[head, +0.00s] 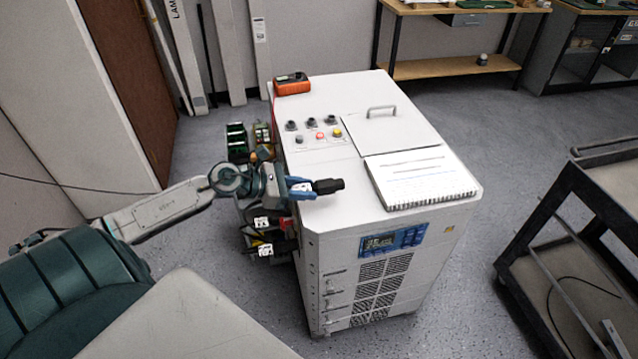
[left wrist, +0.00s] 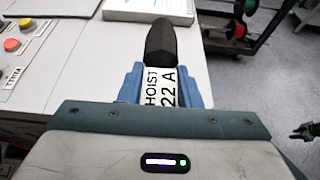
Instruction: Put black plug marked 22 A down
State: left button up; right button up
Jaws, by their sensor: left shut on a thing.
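The black plug marked 22 A (head: 328,186) is in the blue fingers of my left gripper (head: 301,188), over the front left part of the white cabinet's top (head: 335,215). In the left wrist view the plug (left wrist: 161,42) points away from my left gripper (left wrist: 158,88), which is shut on it. Its white label reads HOIST 22 A. I cannot tell whether the plug touches the cabinet top.
A spiral notebook (head: 420,178), a handle (head: 381,110), push buttons (head: 320,135) and an orange meter (head: 291,84) are on the cabinet top. Racks with labelled plugs (head: 262,235) hang at its left side. A dark cart (head: 585,230) stands at right. The top's front left is clear.

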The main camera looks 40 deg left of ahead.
aim_at(319, 184)
pick_arm(q)
jog(key=w, duration=0.2)
jog(key=w+p, duration=0.1)
jog(key=w, duration=0.3)
jog(key=shift+w+a+f, duration=0.25)
jog(key=shift+w+p, duration=0.3)
jog(key=shift+w, duration=0.05)
notch_tip(319, 184, down, 3)
jog(key=shift+f+p, duration=0.15)
jog(key=shift+p, duration=0.55)
jog(key=shift+s+f+b, duration=0.1)
jog(key=shift+f+b, duration=0.25)
jog(key=shift+f, duration=0.05)
jog(key=o, duration=1.1)
jog(key=shift+r, duration=0.1)
